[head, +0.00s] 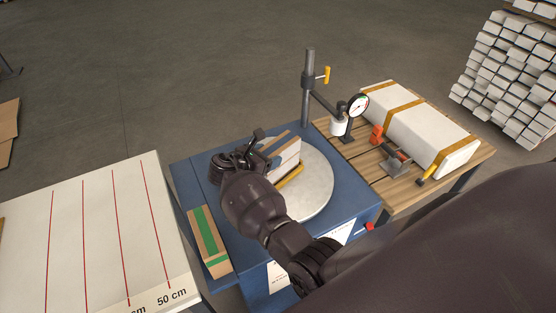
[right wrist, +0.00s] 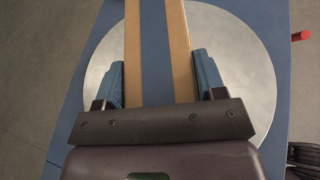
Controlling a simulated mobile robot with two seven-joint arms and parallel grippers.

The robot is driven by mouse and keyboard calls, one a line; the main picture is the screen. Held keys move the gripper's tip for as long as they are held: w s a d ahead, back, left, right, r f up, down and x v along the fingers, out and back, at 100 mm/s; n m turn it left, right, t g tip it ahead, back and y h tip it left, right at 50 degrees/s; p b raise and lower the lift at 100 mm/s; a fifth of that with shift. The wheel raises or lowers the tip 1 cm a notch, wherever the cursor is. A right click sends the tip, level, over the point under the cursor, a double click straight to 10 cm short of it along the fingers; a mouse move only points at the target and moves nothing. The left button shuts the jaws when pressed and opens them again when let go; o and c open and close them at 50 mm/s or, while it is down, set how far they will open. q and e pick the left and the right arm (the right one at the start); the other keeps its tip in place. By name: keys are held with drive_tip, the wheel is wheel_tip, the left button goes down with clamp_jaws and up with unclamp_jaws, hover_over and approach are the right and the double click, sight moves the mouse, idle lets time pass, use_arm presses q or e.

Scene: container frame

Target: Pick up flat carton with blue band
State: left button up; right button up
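The flat carton with the blue band (head: 284,159) is at the round grey plate on the blue bench. In the head view its brown top with a dark band and a pale side show, partly behind my right gripper. In the right wrist view the carton (right wrist: 157,45) runs between the fingers, tan on both sides with a blue band along its middle. My right gripper (right wrist: 157,80) has one blue finger against each side, with no clear gap. Whether the carton rests on the plate or is just above it, I cannot tell. My left gripper is not in view.
A green-banded carton (head: 208,240) lies at the bench's left edge. A post (head: 308,90) with a dial gauge (head: 357,104) stands behind the plate (head: 320,190). A white package with tan straps (head: 420,128) lies on a wooden table at right. A white marked table (head: 70,245) is at left.

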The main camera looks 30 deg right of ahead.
drive_tip(key=c, duration=0.7)
drive_tip(key=shift+c, duration=0.6)
drive_tip(key=shift+r, duration=0.2)
